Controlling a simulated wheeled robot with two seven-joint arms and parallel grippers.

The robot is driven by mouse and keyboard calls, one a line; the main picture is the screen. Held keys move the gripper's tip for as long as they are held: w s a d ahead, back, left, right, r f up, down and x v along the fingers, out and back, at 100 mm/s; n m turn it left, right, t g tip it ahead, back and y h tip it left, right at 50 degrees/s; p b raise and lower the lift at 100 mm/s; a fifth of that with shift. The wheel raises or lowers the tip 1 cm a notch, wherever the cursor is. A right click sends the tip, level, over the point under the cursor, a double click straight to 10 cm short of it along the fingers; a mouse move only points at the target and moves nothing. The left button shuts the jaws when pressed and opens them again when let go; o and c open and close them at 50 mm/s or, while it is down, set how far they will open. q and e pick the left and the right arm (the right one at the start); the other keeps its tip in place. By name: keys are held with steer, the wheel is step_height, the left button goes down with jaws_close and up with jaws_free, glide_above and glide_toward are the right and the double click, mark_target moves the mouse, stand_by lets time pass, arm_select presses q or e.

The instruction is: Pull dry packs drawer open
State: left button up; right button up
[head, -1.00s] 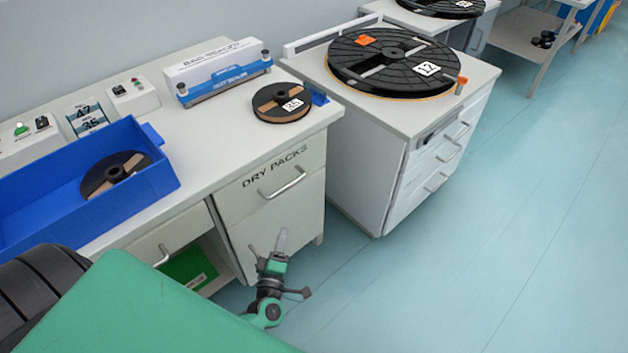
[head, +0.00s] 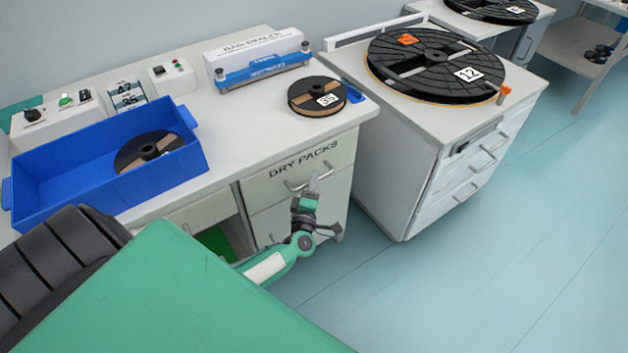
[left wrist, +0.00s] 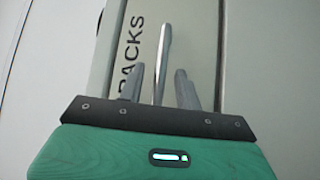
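The dry packs drawer (head: 338,160) is the top, pale front under the bench's right end, lettered DRY PACKS, and looks closed. My right gripper is not in view.
A blue bin (head: 60,190) with a reel, a bag sealer (head: 258,60) and a small reel (head: 300,90) are on the bench. A white drawer cabinet (head: 395,170) with a large black reel (head: 420,60) stands to the right. The floor (head: 480,290) at right is clear.

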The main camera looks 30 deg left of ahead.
arm_select(q)
steer(key=shift+w+a+r, duration=0.1)
steer(key=shift+w+a, duration=0.1)
steer(key=shift+w, duration=0.25)
jaws_close()
